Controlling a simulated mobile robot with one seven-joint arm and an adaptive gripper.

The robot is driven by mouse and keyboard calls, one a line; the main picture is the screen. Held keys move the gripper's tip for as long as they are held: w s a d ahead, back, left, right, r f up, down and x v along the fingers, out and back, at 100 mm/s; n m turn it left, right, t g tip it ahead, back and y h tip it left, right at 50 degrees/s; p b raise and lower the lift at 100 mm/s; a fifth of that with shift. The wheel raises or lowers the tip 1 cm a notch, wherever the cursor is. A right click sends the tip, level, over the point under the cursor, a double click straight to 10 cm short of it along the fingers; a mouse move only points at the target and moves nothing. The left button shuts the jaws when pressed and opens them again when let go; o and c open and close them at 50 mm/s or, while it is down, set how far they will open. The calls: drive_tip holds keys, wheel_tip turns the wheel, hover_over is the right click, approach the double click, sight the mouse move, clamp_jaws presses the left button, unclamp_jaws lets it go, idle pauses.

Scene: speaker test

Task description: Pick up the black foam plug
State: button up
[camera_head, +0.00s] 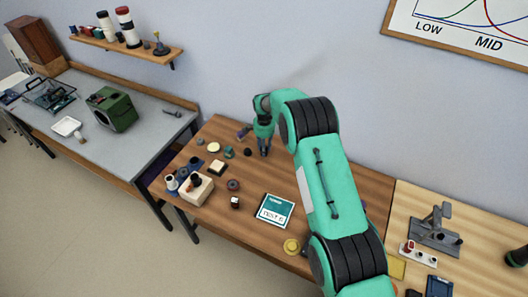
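My arm reaches over the wooden table (258,233). My gripper (264,153) points down near the table's back edge, and its fingers are too small to tell open from shut. A small black round piece (248,152) lies just left of the gripper and may be the black foam plug. Another dark piece (195,180) sits on a pale block (197,190) at the table's left. I cannot tell for certain which one is the foam plug. Whether anything is between the fingers cannot be made out.
Several small parts lie around the gripper, including a pale square piece (217,166) and a dark ring (233,185). A teal booklet (275,210) and a yellow disc (291,246) lie nearer the front. A wall shelf (130,44) hangs above the grey bench (150,120).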

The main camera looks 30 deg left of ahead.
drive_tip(key=shift+c, duration=0.5)
drive_tip(key=shift+r, duration=0.2)
drive_tip(key=shift+c, duration=0.2)
drive_tip(key=shift+r, duration=1.65)
drive_tip(key=s+d, duration=0.3)
drive_tip(key=s, duration=0.1)
drive_tip(key=s+d+r, duration=0.1)
drive_tip(key=s+d, duration=0.2)
drive_tip(key=s, duration=0.1)
drive_tip(key=s+d, duration=0.4)
drive_tip(key=shift+s+r, duration=0.15)
drive_tip(key=shift+s, duration=0.15)
